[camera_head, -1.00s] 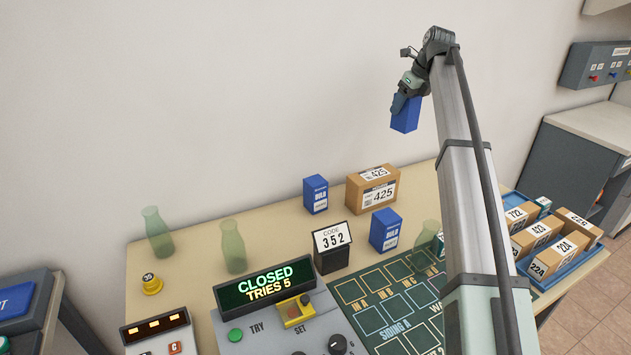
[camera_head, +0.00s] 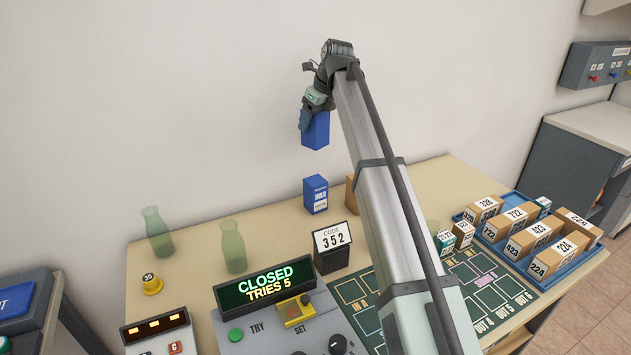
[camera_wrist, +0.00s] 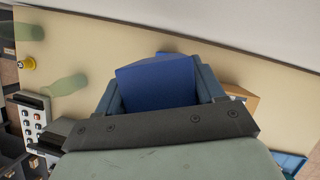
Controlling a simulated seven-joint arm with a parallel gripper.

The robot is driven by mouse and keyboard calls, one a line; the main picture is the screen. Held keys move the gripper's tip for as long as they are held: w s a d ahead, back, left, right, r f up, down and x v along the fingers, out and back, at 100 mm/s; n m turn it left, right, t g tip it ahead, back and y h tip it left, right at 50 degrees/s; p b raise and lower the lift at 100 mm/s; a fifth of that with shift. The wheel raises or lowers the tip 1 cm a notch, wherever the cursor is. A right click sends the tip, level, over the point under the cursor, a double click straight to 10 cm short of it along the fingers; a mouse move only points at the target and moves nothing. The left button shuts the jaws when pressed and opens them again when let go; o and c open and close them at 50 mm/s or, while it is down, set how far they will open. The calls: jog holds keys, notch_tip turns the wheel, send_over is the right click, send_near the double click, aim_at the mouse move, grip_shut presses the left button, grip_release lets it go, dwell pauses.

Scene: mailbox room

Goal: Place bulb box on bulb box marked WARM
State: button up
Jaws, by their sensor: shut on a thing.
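My gripper (camera_head: 309,118) is shut on a blue bulb box (camera_head: 316,131) and holds it high above the table. The held box also shows between the fingers in the wrist view (camera_wrist: 158,84). Another blue bulb box (camera_head: 315,195) stands upright on the table, below the held one in the head view. Its small print is too fine to read, so I cannot tell whether it is marked WARM. A further blue bulb box seen earlier is now hidden behind my arm.
A cardboard box (camera_head: 351,196) is mostly hidden behind my arm. The code 352 sign (camera_head: 331,246) and the CLOSED display (camera_head: 266,283) stand in front. Green bottles (camera_head: 157,232) are at the left. A blue tray (camera_head: 513,258) of parcels is at the right.

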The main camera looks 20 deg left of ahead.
aim_at(323, 133)
notch_tip(323, 133, down, 12)
jog(key=shift+f, duration=0.1)
dwell(0.6)
jog(key=shift+f, duration=0.15)
jog(key=o, duration=1.2)
jog(key=shift+c, duration=0.2)
jog(key=v, duration=1.2)
